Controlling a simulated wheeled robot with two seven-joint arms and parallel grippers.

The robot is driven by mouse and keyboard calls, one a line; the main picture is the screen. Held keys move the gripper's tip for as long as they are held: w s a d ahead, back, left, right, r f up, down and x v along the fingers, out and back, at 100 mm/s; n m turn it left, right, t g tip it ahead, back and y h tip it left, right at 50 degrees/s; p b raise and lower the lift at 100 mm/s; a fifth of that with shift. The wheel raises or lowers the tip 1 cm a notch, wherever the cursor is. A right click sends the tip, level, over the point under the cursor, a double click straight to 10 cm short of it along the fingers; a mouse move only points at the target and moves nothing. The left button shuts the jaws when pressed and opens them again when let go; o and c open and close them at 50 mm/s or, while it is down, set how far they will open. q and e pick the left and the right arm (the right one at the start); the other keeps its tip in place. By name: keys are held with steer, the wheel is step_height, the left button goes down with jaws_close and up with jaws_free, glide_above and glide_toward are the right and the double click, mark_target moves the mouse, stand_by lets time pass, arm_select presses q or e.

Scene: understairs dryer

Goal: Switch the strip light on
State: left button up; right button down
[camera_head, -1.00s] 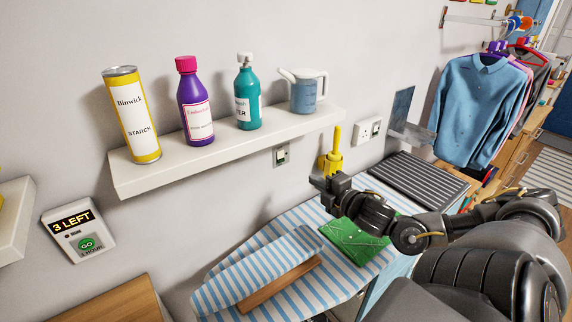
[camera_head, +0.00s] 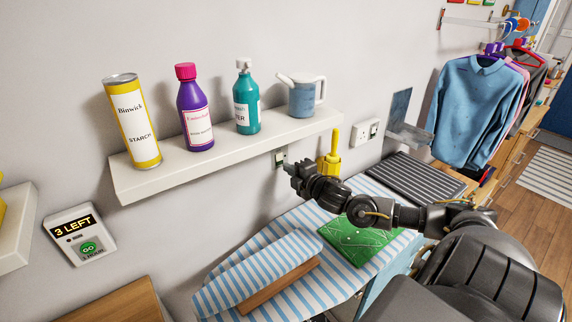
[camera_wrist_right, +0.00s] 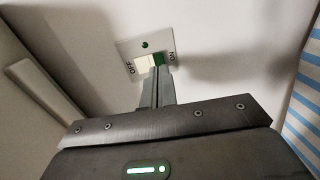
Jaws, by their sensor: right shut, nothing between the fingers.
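A small wall switch (camera_head: 279,158) sits under the shelf, partly hidden by my right gripper (camera_head: 290,171). The right wrist view shows its plate (camera_wrist_right: 132,49), marked OFF at left and ON at right. Its rocker (camera_wrist_right: 148,61) has a pale OFF half and a green ON half, with a small green spot on the plate above. My right gripper (camera_wrist_right: 160,72) is shut and empty. Its tips overlap the lower edge of the green ON side; whether they touch it I cannot tell. The strip light itself does not show clearly. My left gripper is not in view.
The white shelf (camera_head: 225,150) above the switch holds a starch can, two bottles and a jug. A yellow object (camera_head: 331,152) stands just right of the gripper.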

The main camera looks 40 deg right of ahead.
steer(key=shift+w+d+f+p, duration=0.15)
steer(key=shift+w+p, duration=0.15)
steer(key=shift+w, duration=0.8)
steer(key=shift+w+f+t+b, duration=0.15)
steer(key=shift+f+t+b, duration=0.15)
steer(key=shift+b, duration=0.7)
steer(key=shift+r+p, duration=0.3)
steer(key=shift+s+f, duration=0.1)
steer(key=shift+s, duration=0.1)
steer(key=s+a+f+b, duration=0.1)
steer(key=s+b, duration=0.1)
steer(key=s, duration=1.1)
steer(key=shift+s+a+f+b, duration=0.2)
steer(key=shift+a+f+b, duration=0.05)
steer(key=shift+f+b, duration=0.05)
